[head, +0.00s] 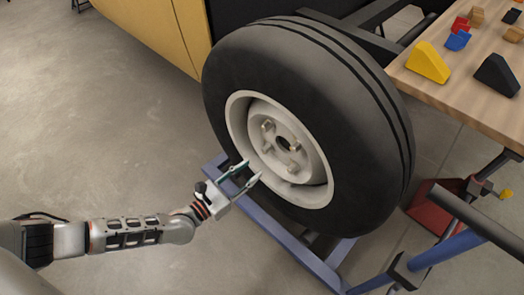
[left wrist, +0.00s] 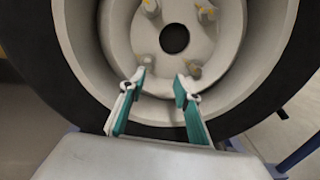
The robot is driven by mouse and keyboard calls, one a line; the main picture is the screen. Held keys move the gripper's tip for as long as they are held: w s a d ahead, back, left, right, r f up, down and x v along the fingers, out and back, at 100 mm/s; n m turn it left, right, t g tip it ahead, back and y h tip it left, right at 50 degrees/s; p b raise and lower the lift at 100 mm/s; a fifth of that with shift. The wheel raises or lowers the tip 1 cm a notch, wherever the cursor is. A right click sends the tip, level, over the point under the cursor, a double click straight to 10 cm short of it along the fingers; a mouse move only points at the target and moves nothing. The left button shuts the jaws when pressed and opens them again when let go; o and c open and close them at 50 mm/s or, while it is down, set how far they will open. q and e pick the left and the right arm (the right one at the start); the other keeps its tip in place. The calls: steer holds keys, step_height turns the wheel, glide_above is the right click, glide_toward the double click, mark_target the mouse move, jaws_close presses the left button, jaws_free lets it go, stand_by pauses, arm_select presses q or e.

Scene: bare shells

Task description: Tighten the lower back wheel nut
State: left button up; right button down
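The wheel (head: 300,120) has a black tyre and a pale rim, with several nuts around a dark centre hole. The upper nuts are at the top left (left wrist: 150,8) and top right (left wrist: 205,12) in the left wrist view. The two lower nuts, left (left wrist: 145,63) and right (left wrist: 193,68), show just beyond my fingertips; the frames do not show which is the back one. My left gripper (head: 251,171) is open and empty in front of the rim's lower left. Its spread fingers (left wrist: 160,84) point at the hub, apart from the nuts. My right gripper is not in view.
A blue frame (head: 300,250) lies under the wheel. A wooden table (head: 460,95) at right holds a yellow wedge (head: 428,62), a black wedge (head: 497,75) and small blocks. A red object (head: 432,207) is below it. The floor at left is clear.

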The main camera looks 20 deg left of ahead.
mark_target(263, 151)
arm_select(q)
steer(key=shift+n, duration=0.7)
steer(key=w, duration=0.2)
steer(key=w+b, duration=0.1)
steer(key=w, duration=0.4)
steer(key=shift+w+d+f+b, duration=0.1)
steer(key=shift+w+f+b, duration=0.2)
steer(key=shift+w+b, duration=0.05)
steer(key=shift+w+d+r, duration=0.1)
steer(key=shift+w+d, duration=0.1)
steer(key=shift+w, duration=0.35)
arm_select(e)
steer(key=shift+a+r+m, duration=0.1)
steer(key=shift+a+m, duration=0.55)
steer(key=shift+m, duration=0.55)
arm_select(q)
jaws_close()
